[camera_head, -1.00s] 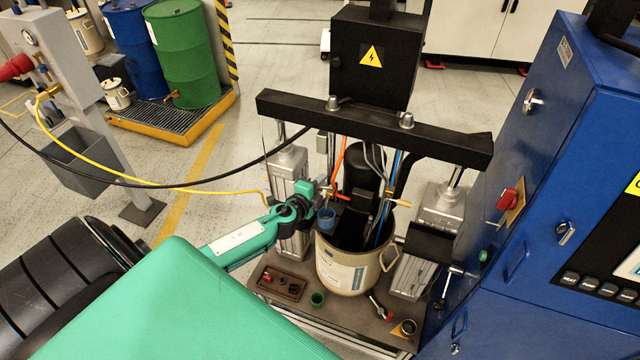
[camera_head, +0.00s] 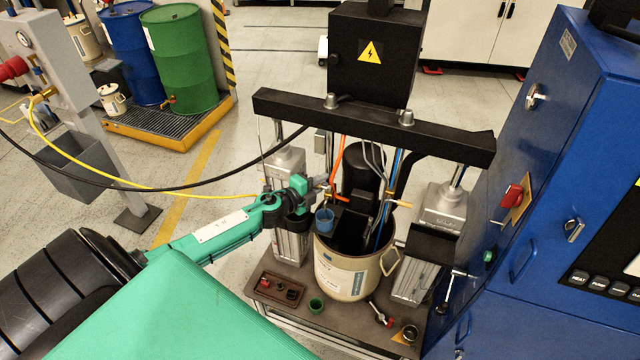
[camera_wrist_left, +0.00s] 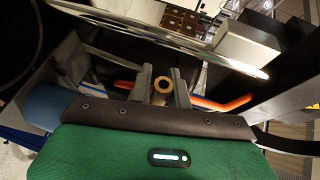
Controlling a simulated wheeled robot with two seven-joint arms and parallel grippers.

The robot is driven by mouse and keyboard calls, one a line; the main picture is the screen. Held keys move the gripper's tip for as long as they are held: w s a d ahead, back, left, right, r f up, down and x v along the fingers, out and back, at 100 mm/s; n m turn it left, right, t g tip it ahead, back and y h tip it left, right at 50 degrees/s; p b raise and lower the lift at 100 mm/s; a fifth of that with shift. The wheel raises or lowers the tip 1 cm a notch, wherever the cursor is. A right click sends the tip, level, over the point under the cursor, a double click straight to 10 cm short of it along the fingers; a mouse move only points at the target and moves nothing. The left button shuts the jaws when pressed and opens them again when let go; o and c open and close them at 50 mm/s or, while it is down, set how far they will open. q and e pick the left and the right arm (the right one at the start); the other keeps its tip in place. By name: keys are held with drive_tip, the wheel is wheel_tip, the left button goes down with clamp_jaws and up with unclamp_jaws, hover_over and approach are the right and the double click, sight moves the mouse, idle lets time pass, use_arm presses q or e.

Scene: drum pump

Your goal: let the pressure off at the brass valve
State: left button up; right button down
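My left gripper (camera_head: 318,183) reaches in from the left to the small brass valve (camera_head: 328,193) above the rim of the cream drum (camera_head: 341,270). In the left wrist view the two dark fingers (camera_wrist_left: 163,88) stand apart, and a round brass part (camera_wrist_left: 162,86) shows between or just beyond their tips. I cannot tell whether either finger touches it. The head view shows the valve only small and partly covered by the gripper. My right gripper is not in view.
A black crossbeam (camera_head: 375,128) spans above. A second brass fitting (camera_head: 390,200) sits to the right. A yellow hose (camera_head: 130,187) and a black hose run behind my left arm. A blue cabinet (camera_head: 540,170) bounds the right.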

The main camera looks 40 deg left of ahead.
use_arm(q)
drive_tip(key=o, duration=0.3)
drive_tip(key=shift+b+v, duration=2)
drive_tip(key=shift+v, duration=4.85)
drive_tip(key=shift+r, duration=0.1)
